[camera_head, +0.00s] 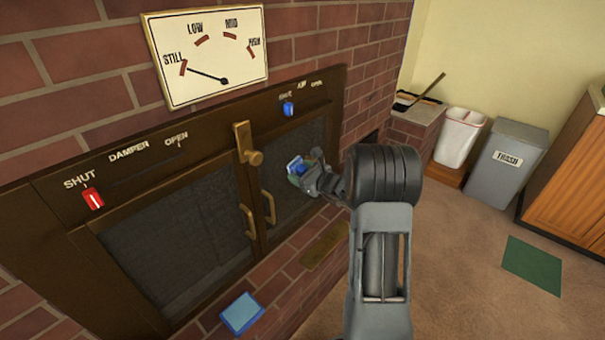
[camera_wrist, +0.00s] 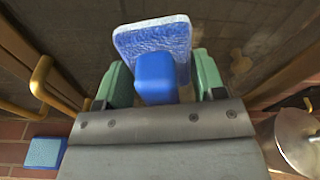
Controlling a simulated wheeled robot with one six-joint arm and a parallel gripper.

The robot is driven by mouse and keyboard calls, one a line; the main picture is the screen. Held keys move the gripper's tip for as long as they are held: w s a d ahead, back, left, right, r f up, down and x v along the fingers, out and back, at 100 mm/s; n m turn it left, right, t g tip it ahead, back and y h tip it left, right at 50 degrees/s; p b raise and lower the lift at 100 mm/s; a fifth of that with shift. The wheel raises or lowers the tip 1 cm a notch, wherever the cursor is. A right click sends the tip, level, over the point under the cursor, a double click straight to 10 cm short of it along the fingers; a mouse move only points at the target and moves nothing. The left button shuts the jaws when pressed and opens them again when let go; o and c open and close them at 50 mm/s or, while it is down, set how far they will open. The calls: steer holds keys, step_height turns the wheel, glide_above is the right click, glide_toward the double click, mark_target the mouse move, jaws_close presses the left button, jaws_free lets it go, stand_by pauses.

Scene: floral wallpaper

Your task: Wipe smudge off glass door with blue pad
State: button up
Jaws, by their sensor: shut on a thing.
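My gripper (camera_head: 308,180) is shut on the blue block handle of the blue pad (camera_wrist: 150,38). In the wrist view its two green fingers stand on either side of that handle. The pad also shows in the head view (camera_head: 294,163), in front of the right glass door (camera_head: 312,143). I cannot tell whether its face touches the glass. In the wrist view, a faint tan smudge (camera_wrist: 240,62) shows on the dark glass, just right of the pad and the right finger. In the head view the smudge cannot be made out.
Brass handles (camera_head: 268,207) and a brass latch (camera_head: 246,143) lie left of the pad. A light blue square (camera_head: 242,313) lies on the brick ledge below the doors. A red slider (camera_head: 93,199) is at left. A white bin and grey trash bin (camera_head: 505,165) stand at right.

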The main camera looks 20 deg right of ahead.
steer(key=shift+x, duration=0.75)
steer(key=shift+d+r, duration=0.1)
steer(key=shift+r, duration=0.05)
steer(key=shift+w+d, duration=0.35)
steer(key=shift+d, duration=0.4)
steer(key=shift+w+d, duration=0.3)
steer(key=shift+d, duration=0.5)
steer(key=w+d, duration=0.4)
steer(key=d, duration=0.5)
steer(key=shift+w+d, duration=0.3)
steer(key=shift+w, duration=0.05)
steer(key=shift+s+a+b, duration=0.85)
steer(key=shift+a+b, duration=0.2)
steer(key=shift+a, duration=0.85)
steer(key=shift+s+a+b, duration=0.9)
steer(key=shift+a+b, duration=0.2)
steer(key=shift+a, duration=0.8)
steer(key=shift+s+a+b, duration=0.85)
steer(key=shift+a+b, duration=0.2)
steer(key=shift+a, duration=0.85)
steer(key=shift+s+a+b, duration=0.3)
steer(key=shift+a+b, duration=0.05)
steer(key=shift+a, duration=0.5)
